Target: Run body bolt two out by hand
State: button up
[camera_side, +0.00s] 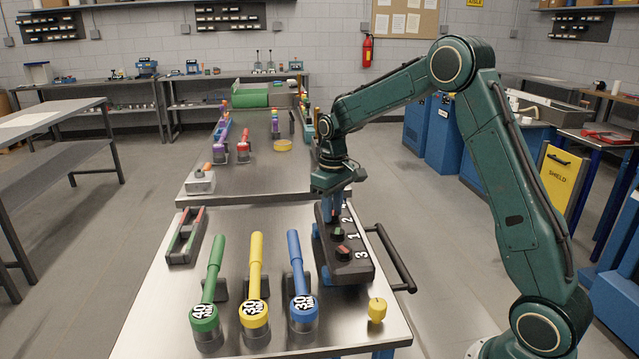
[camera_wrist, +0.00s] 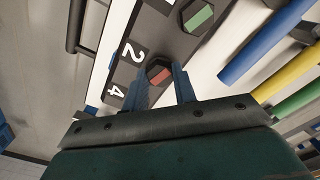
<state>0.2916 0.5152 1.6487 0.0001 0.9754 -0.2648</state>
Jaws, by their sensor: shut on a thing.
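The dark body block (camera_side: 350,268) stands on the near steel table, with white numerals and hexagonal bolt heads on top. My gripper (camera_side: 333,212) points down over its far end, and its blue fingers hide the bolt there in the side view. In the wrist view the fingers (camera_wrist: 167,85) are shut on body bolt two (camera_wrist: 158,71), a dark hex head with a red top beside the numeral 2 (camera_wrist: 133,53). How far the bolt stands out of the block cannot be told. A green-topped bolt (camera_wrist: 197,15) sits near it. Bolt four is hidden, with its numeral 4 (camera_wrist: 116,91) visible.
Green (camera_side: 212,275), yellow (camera_side: 256,275) and blue (camera_side: 298,265) torque tools stand left of the block. A dark tray (camera_side: 186,236) is at the far left. A yellow knob (camera_side: 377,309) is near the front edge. A black handle (camera_side: 393,258) runs along the right edge.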

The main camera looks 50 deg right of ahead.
jog(key=n, duration=0.6)
jog(key=shift+f, duration=0.25)
jog(key=shift+s, duration=0.1)
jog(key=o, duration=1)
jog(key=shift+r, duration=0.25)
notch_tip(320, 180, up, 14)
jog(key=shift+f, duration=0.25)
